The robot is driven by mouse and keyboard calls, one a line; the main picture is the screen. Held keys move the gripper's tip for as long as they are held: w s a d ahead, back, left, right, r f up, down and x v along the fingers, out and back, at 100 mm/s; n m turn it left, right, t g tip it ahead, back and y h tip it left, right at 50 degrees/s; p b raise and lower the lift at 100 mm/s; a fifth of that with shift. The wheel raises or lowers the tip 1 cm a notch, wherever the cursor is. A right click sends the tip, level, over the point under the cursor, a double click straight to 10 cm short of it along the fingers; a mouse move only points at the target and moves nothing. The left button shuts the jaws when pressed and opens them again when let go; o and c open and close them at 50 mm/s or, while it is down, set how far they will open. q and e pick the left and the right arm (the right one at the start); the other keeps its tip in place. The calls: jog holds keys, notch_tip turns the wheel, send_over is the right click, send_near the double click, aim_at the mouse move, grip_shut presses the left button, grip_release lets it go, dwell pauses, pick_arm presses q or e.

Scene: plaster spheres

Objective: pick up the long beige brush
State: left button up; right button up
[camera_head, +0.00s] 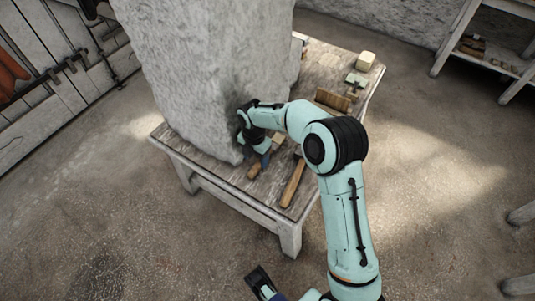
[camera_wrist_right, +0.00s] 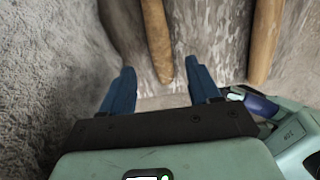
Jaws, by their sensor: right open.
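Two long tan, brush-like handles lie on the wooden table (camera_head: 215,177). The slimmer one (camera_wrist_right: 157,40) shows in the right wrist view ahead of and between my fingers. In the head view a short beige piece (camera_head: 256,170) shows by the fingertips, partly hidden by them. The thicker handle (camera_wrist_right: 262,45) lies to the right, and in the head view it is the long one (camera_head: 293,184) near the front edge. I cannot tell for certain which is the brush. My right gripper (camera_head: 260,159) is open and empty, low over the table; its blue fingers (camera_wrist_right: 164,74) are apart.
A large rough stone block (camera_head: 205,75) stands on the table close to the left of my right gripper. A brown bristled tool (camera_head: 333,100) and a pale block (camera_head: 366,61) lie farther back. A dark gripper-like part of mine (camera_head: 263,283) shows at the bottom edge.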

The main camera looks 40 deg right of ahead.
aim_at(258, 164)
jog(key=f, duration=0.1)
jog(key=f+b, duration=0.1)
jog(key=f, duration=0.3)
jog(key=shift+d+f, duration=0.15)
jog(key=shift+d, duration=0.25)
pick_arm(q)
jog(key=shift+w+a+f+t, duration=0.25)
jog(key=shift+w+f, duration=0.15)
jog(key=shift+w, duration=0.2)
jog(key=shift+w+a+f+t, duration=0.15)
jog(key=shift+w+a+f, duration=0.1)
jog(key=shift+w+f, duration=0.25)
jog(key=shift+r, duration=0.1)
pick_arm(e)
jog(key=shift+c, duration=0.2)
grip_shut()
